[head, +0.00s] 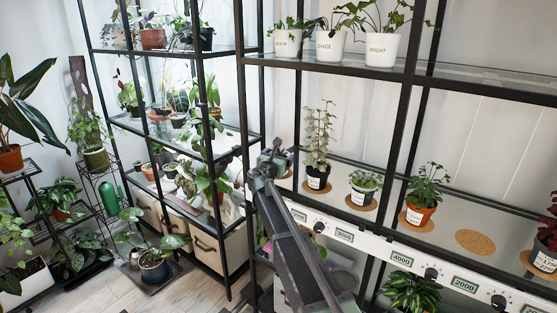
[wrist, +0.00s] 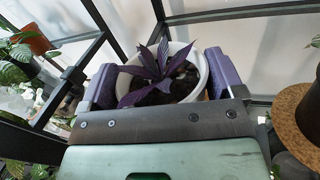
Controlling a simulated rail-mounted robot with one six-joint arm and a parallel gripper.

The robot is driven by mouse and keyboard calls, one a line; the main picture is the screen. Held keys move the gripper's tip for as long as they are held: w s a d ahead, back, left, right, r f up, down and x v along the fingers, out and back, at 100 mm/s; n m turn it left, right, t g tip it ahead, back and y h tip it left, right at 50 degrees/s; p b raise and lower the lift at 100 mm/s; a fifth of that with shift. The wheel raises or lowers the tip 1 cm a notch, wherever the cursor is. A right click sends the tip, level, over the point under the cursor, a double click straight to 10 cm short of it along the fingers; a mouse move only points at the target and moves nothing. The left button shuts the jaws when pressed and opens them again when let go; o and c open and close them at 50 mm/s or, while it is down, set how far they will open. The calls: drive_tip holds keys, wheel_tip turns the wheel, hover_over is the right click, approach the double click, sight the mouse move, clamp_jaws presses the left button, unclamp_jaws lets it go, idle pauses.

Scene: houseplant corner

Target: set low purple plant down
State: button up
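The low purple plant (wrist: 158,68) has dark purple pointed leaves and sits upright in a white pot (wrist: 203,66) in the wrist view. The two purple-padded fingers of my gripper (wrist: 162,84) lie against the left and right sides of the pot, so it looks shut on it. A sliver of brown shows beside the pot near the right finger. Whether the pot rests on a surface or hangs above it cannot be told. In the head view my gripper (head: 275,157) is at the left end of the middle shelf, and the plant is hidden there.
An empty cork mat (head: 475,242) lies further right. A black rack post (head: 242,110) stands left of my gripper.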

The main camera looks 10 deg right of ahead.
drive_tip(key=shift+o, duration=0.8)
drive_tip(key=shift+r+p, duration=0.3)
drive_tip(key=v, duration=1.2)
drive_tip(key=shift+f, duration=0.2)
